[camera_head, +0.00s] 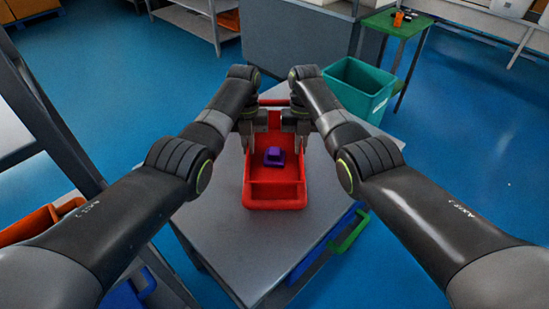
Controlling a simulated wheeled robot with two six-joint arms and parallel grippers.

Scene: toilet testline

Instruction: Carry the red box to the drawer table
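The red box (273,193) stands on the grey top of a table (225,243) in front of me. A small purple object (274,156) lies inside it. My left gripper (252,146) is at the left side wall of the box towards its far end. My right gripper (297,146) is at the right side wall, opposite. Both grippers point down. The fingertips are small and partly hidden at the walls, so I cannot tell whether they are closed on them.
A teal bin (355,91) stands behind the table to the right. A green-topped table (398,24) is beyond it. Grey shelving with an orange bin (30,224) is at the left. Blue floor is open on the right.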

